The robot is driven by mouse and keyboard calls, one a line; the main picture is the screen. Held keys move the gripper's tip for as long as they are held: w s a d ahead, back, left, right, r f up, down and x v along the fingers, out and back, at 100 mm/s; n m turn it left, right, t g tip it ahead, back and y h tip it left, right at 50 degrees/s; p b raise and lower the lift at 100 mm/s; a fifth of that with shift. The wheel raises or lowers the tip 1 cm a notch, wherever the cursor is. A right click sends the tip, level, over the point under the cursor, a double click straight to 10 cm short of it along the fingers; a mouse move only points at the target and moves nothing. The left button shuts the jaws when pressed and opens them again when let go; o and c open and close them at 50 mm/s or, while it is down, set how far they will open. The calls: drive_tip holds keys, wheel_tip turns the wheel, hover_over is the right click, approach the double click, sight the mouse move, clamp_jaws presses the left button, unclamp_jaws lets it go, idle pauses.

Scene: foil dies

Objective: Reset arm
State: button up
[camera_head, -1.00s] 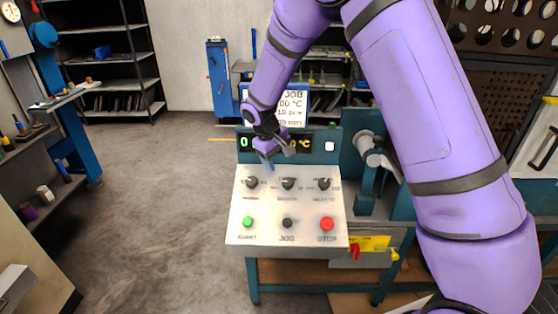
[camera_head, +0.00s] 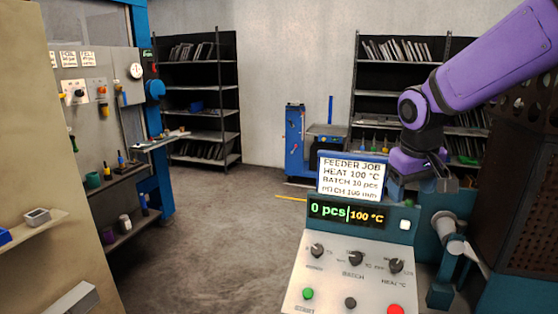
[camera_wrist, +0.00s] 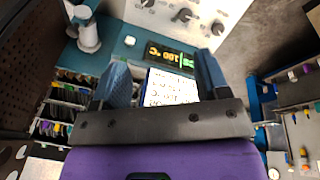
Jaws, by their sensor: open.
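My gripper (camera_head: 440,182) hangs at the right of the head view, beside the job card and above the right end of the control box. In the wrist view its two blue-grey fingers (camera_wrist: 163,78) stand apart with nothing between them. The control panel (camera_head: 335,275) carries three dark knobs, a green button (camera_head: 307,293), a dark button (camera_head: 350,302) and a red button (camera_head: 395,309). Its display (camera_head: 347,213) reads 0 pcs and 100 °C. The job card (camera_head: 350,177) above it reads FEEDER JOB, HEAT 100 °C, BATCH 10 pcs; its last line is partly cut off.
A grey cylindrical fitting (camera_head: 447,228) stands right of the panel, near a dark perforated cabinet (camera_head: 520,215). Dark shelves (camera_head: 198,100) and a blue machine (camera_head: 294,140) stand at the back. A tool board (camera_head: 95,120) is at left. The middle floor (camera_head: 215,240) is clear.

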drive_tip(key=s+d+r+m+t, duration=0.1)
drive_tip(key=s+r, duration=0.2)
drive_tip(key=s, duration=0.8)
drive_tip(key=s+d+r+m+t+y, duration=0.1)
drive_tip(key=s+d+r, duration=0.1)
drive_tip(key=s, duration=0.9)
drive_tip(key=shift+s+r+t, duration=0.2)
drive_tip(key=shift+r+t, duration=0.2)
drive_tip(key=shift+r, duration=0.05)
drive_tip(key=shift+w, duration=0.1)
idle(0.3)
